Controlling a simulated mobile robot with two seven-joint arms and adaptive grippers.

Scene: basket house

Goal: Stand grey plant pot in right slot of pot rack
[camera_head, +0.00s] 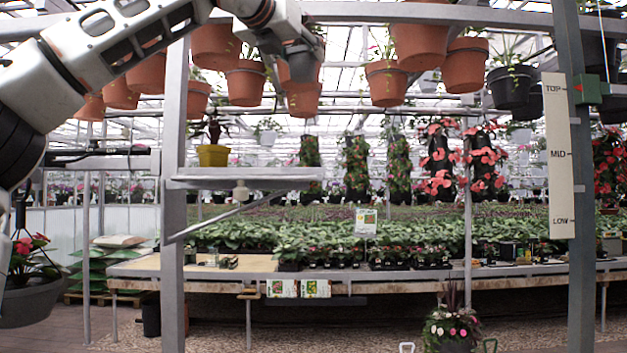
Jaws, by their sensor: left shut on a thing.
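The grey plant pot (300,66) is at the upper middle, held in the air in front of a hanging terracotta pot. My left gripper (304,45) is shut on it, at the end of my arm coming in from the upper left. Its fingers are small and hard to make out against the pots behind. The pot rack (265,173) is a narrow metal shelf on a bracket from the left post. A yellow pot (212,155) with a dark red plant stands on its left part; its right part is bare. The grey pot is above the rack's right end. My right gripper is not in view.
Terracotta pots (421,45) hang in a row along the top rail. Upright metal posts (174,220) stand left and right. A hanging basket (30,300) is at the lower left. A height board (558,160) is at the right. Air just above the shelf's right part looks free.

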